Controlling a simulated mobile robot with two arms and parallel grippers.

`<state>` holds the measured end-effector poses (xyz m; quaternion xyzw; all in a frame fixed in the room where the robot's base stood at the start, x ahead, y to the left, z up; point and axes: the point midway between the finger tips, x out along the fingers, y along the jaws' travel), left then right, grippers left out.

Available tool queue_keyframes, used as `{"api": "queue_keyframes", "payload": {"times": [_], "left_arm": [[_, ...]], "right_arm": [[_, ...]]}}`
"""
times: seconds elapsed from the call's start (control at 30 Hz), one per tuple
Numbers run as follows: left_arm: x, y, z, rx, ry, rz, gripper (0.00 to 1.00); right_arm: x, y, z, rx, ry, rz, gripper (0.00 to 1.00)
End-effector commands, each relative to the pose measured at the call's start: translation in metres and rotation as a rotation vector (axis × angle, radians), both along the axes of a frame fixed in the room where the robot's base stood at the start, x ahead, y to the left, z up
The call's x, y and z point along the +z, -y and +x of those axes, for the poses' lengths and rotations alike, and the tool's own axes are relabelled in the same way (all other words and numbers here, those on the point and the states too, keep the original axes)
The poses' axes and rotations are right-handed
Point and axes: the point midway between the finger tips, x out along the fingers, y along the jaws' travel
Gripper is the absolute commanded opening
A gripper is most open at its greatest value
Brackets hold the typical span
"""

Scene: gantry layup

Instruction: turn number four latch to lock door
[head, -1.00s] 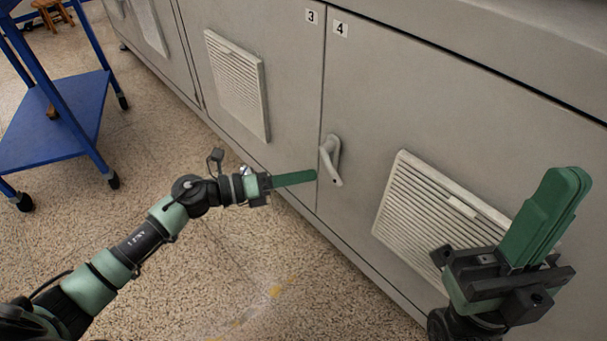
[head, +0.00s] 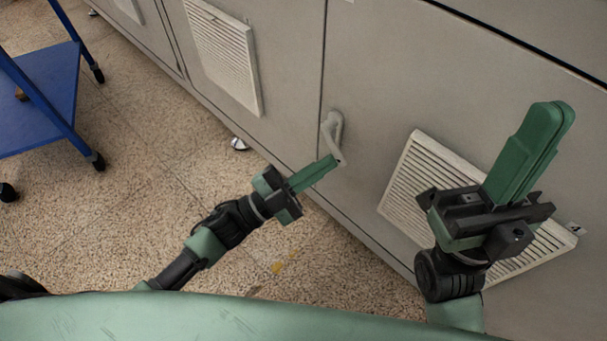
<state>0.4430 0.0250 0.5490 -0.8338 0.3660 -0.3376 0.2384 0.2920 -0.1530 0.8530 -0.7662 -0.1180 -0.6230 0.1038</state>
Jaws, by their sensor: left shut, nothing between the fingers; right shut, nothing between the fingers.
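The latch (head: 333,130) is a pale grey lever handle on the left edge of the right-hand cabinet door (head: 385,85), beside the door seam. Its lever slants down to the right. My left gripper (head: 330,162) is shut and empty. Its green fingertips are at the lower end of the lever in the picture; I cannot tell if they touch it. My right gripper (head: 556,112) is shut and empty, raised in front of the same door, away from the latch.
A white vent grille (head: 405,180) is on the door behind my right gripper, and another vent (head: 222,50) is on the door to the left. A blue wheeled cart (head: 45,100) stands at the left.

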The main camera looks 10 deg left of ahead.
Motion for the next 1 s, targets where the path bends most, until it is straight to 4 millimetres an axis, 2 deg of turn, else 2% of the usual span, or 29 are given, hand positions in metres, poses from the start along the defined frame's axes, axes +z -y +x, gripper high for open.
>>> {"api": "queue_keyframes", "payload": {"times": [0.17,0.23,0.4,1.0], "left_arm": [[0.015,0.03,0.019,-0.001,0.004,-0.002,0.0],[-0.001,0.023,0.026,0.003,0.0,0.004,0.0],[-0.014,0.015,0.036,0.002,0.0,0.004,0.0],[-0.016,0.011,0.04,0.001,0.007,0.012,0.0]], "right_arm": [[-0.008,0.0,0.0,0.0,-0.001,0.0,0.0],[-0.019,0.0,0.0,0.0,-0.001,0.0,0.0],[-0.025,-0.001,0.001,0.001,0.005,-0.002,0.0],[-0.021,-0.001,0.001,0.0,0.013,-0.002,0.0]]}}
